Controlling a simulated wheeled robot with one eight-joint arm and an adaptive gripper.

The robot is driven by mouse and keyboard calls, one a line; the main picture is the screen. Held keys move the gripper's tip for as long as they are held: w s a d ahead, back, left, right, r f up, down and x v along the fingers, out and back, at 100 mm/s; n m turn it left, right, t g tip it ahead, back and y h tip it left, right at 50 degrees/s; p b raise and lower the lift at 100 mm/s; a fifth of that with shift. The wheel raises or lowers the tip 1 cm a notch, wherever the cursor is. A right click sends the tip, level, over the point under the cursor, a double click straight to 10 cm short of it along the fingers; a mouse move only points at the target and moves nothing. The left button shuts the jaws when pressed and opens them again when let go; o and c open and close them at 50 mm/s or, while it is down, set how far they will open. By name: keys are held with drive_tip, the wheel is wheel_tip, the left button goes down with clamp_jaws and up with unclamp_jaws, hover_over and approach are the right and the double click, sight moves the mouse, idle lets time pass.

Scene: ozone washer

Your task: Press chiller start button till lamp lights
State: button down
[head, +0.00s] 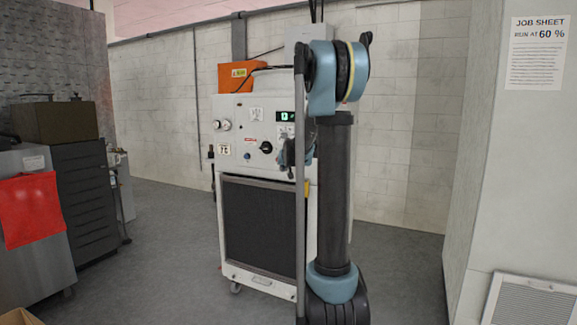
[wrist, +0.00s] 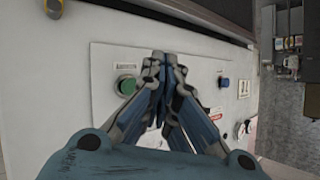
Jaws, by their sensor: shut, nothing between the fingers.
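The chiller is a white wheeled cabinet (head: 235,168) with a dark front grille, standing in the middle of the head view. Its upper panel carries gauges, a black knob (head: 266,147) and a lit green display (head: 285,117). In the wrist view a green button (wrist: 126,86) in a dark ring sits on the panel under a small label I cannot read. A blue button (wrist: 223,82) is to the right. My gripper (wrist: 161,58) is shut and empty, its tips in front of the panel between the two buttons, nearer the green one. I cannot tell whether the tips touch the panel. No lit lamp shows in the wrist view.
An orange box (head: 240,76) sits on top of the chiller. At left are a dark drawer cabinet (head: 85,198) and a red cloth (head: 30,209). A job sheet (head: 537,53) reading "run at 60 %" hangs at right. My arm hides the chiller's right side.

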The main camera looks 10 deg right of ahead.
drive_tip(key=shift+w+d, duration=0.65)
drive_tip(key=shift+w, duration=0.3)
drive_tip(key=shift+w+d, duration=0.1)
drive_tip(key=shift+d, duration=0.05)
idle(0.8)
drive_tip(key=shift+w+d+r, duration=0.1)
drive_tip(key=shift+w+d, duration=0.05)
drive_tip(key=shift+w+d, duration=0.25)
drive_tip(key=shift+w, duration=0.1)
idle(1.0)
idle(0.4)
drive_tip(key=shift+s+a, duration=0.55)
drive_tip(key=shift+s, duration=0.15)
drive_tip(key=shift+s, duration=0.1)
drive_tip(key=shift+s+a, duration=0.75)
drive_tip(key=shift+s, duration=0.2)
drive_tip(key=shift+s+a, duration=0.7)
drive_tip(key=shift+s, duration=0.25)
